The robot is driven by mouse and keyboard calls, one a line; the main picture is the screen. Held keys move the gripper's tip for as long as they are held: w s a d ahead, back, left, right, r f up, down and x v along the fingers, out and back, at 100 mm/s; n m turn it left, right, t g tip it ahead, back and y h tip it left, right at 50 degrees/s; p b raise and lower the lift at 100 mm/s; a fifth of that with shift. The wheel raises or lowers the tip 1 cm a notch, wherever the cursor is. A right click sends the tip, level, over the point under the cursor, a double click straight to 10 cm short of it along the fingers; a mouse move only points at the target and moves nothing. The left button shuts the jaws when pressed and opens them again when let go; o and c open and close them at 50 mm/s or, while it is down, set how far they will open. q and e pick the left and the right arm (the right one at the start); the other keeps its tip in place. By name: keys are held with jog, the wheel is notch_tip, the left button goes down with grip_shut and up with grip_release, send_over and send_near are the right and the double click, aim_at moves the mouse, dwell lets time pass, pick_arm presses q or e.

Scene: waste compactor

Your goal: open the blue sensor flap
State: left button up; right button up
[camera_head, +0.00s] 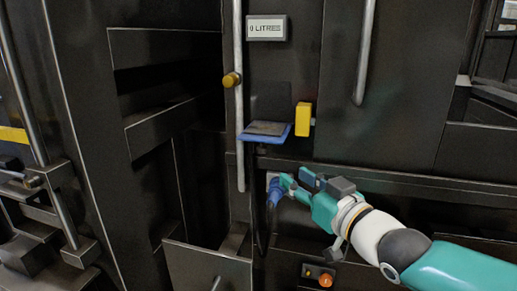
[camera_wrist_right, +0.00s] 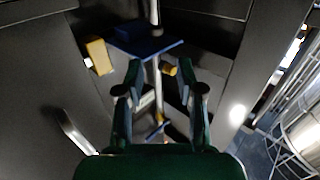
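The blue sensor flap (camera_head: 250,136) sticks out from the dark machine front, left of a yellow block (camera_head: 304,119), with a dark plate standing behind it. It also shows in the wrist view as a blue-edged panel (camera_wrist_right: 148,47), beyond the fingertips. My right gripper (camera_head: 288,184) is below the flap and slightly to its right in the head view, apart from it. In the wrist view its two green fingers (camera_wrist_right: 163,72) stand apart with nothing visibly held between them. My left gripper is not in view.
A blue plug (camera_head: 274,191) with a dark cable is close beside my right gripper; I cannot tell whether they touch. A vertical rod (camera_head: 239,110) with a brass knob (camera_head: 231,80) runs left of the flap. An orange button (camera_head: 326,280) sits low.

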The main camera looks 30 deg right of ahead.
aim_at(261, 151)
jog(key=w+p, duration=0.1)
jog(key=w, duration=0.4)
jog(key=w+d+p, duration=0.1)
jog(key=w, duration=0.4)
jog(key=w+p, duration=0.1)
jog(key=w, duration=0.4)
jog(key=shift+w+d, duration=0.25)
jog(key=shift+d, duration=0.1)
grip_shut()
